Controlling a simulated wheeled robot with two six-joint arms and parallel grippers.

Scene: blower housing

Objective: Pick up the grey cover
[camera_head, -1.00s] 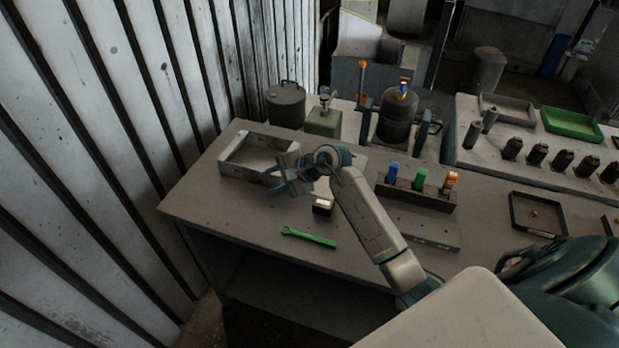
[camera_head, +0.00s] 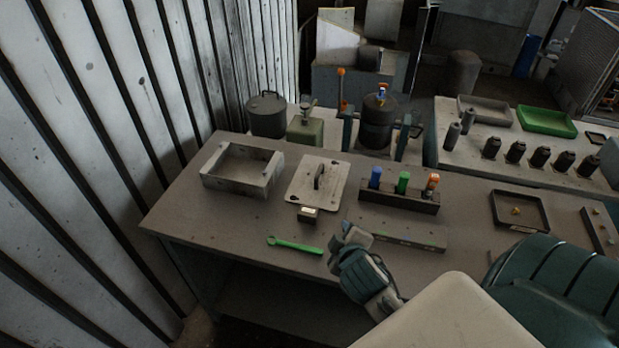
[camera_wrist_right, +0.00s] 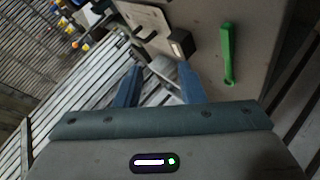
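The grey cover (camera_head: 301,187) is a flat, light grey plate with a dark upright handle on top. It lies on the table right of the open grey box-shaped housing (camera_head: 226,183). In the right wrist view the cover (camera_wrist_right: 138,18) is near the top, partly cut off. My right gripper (camera_head: 350,236) is near the table's front edge, apart from the cover and on the near side of it. In the wrist view its two blue fingers (camera_wrist_right: 159,70) stand apart with nothing held between them. My left gripper is not in view.
A small dark block with a white top (camera_head: 308,214) sits just in front of the cover. A green wrench (camera_head: 295,246) lies near the front edge. A rack (camera_head: 398,200) with blue, green and orange-topped items stands right of the cover. Canisters (camera_head: 267,115) stand behind.

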